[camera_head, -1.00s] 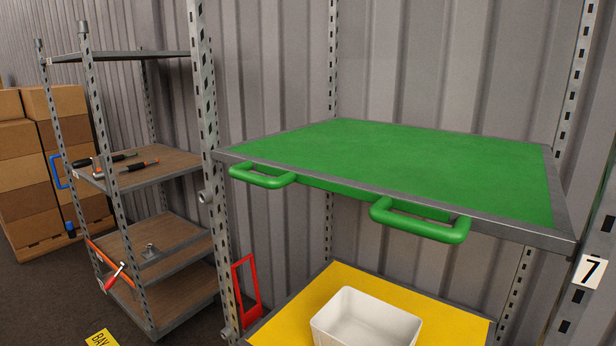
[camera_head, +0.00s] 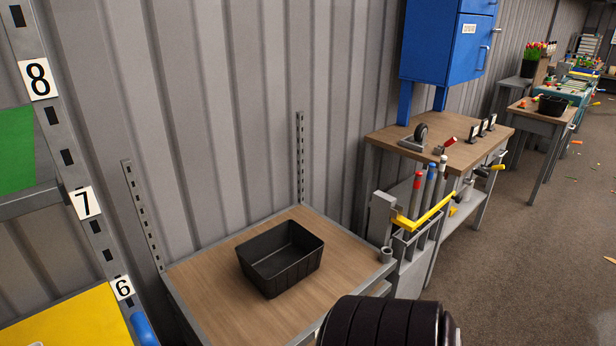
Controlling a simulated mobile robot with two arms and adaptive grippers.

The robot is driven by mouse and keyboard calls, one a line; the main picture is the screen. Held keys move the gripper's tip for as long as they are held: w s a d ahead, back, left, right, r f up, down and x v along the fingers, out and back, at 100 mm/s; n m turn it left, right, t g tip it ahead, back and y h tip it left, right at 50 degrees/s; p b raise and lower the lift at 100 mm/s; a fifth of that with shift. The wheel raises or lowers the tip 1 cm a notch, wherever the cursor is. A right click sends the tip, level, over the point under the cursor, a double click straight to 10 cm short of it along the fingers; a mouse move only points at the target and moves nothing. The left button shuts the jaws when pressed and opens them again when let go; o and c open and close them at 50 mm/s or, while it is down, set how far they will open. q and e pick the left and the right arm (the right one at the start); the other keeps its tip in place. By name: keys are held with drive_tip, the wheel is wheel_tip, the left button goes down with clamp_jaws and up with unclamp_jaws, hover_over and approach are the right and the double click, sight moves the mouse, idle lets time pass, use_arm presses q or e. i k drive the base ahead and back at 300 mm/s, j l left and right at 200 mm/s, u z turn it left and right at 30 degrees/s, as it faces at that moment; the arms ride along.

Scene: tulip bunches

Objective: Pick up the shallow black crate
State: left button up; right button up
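A black open crate (camera_head: 281,262) sits upright on a wooden-topped shelf (camera_head: 213,264) near the middle of the view. It has ribbed sides and looks empty. A second black container (camera_head: 552,106) stands on a small table far to the right; its depth is hard to judge at this distance. A dark cylindrical part of my own arm shows at the bottom edge, in front of the wooden shelf. Neither of my grippers is in view.
A rack with number plates (camera_head: 83,202) stands at the left. Right of the shelf are a rack of upright tools with a yellow bar (camera_head: 424,213), a workbench (camera_head: 440,148) and a blue cabinet (camera_head: 446,50). Open floor (camera_head: 540,250) lies at the right.

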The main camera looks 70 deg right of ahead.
sight(280, 257)
drive_tip(key=z, duration=1.95)
drive_tip(key=i+l+u, duration=0.1)
drive_tip(key=u, duration=0.4)
drive_tip(key=l+u, duration=0.35)
drive_tip(key=u, duration=0.15)
